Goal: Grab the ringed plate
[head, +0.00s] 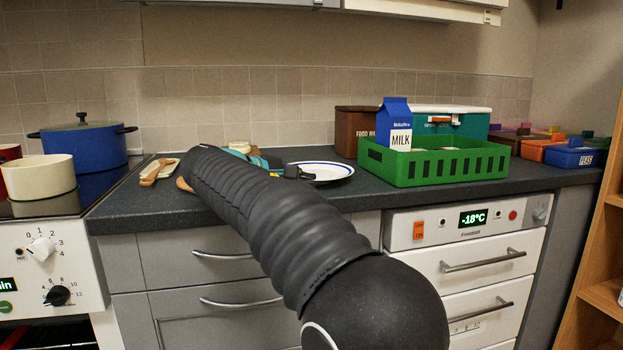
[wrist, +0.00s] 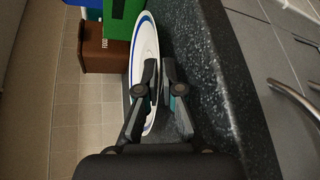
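The ringed plate (head: 327,170) is white with a blue ring and lies on the dark counter in the head view, left of the green crate. In the wrist view the plate (wrist: 146,38) is a narrow ellipse seen at a steep angle. My gripper (wrist: 160,65) is at the plate's near rim, with one finger overlapping the plate and the other beside it on the counter side. A narrow gap shows between the fingers; I cannot tell whether they touch the rim. In the head view my arm hides much of the gripper (head: 291,173).
The green crate (head: 435,180) holds a milk carton (head: 394,125) and stands right of the plate. A brown food box (head: 352,132) is behind it. Wooden utensils (head: 158,171) lie left of my arm. The hob with a blue pot (head: 84,146) is further left.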

